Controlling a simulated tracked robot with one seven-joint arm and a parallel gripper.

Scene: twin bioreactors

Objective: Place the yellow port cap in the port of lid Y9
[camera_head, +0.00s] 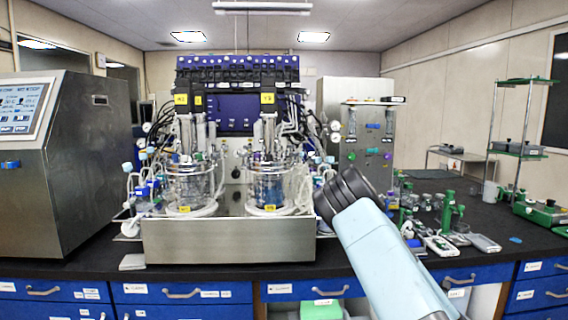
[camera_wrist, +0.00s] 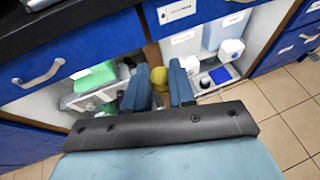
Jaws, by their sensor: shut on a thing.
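The yellow port cap (camera_wrist: 159,76) shows in the wrist view between the two blue fingers of my gripper (camera_wrist: 160,86), which is shut on it. In the head view, two glass bioreactor vessels stand side by side in a steel tray (camera_head: 230,240): a left vessel (camera_head: 190,184) and a right vessel (camera_head: 268,184) with bluish contents. Both carry small yellow labels too small to read surely, so I cannot tell which lid is Y9. Their lids are crowded with tubes and fittings, and no open port can be made out. My gripper and the cap do not show in the head view.
The wrist view looks down at blue drawers (camera_wrist: 75,62), an open shelf with bottles (camera_wrist: 222,45), and the tiled floor. A large steel cabinet with a screen (camera_head: 85,150) stands left on the black bench. Small green-and-white equipment (camera_head: 450,220) clutters the bench right of my arm.

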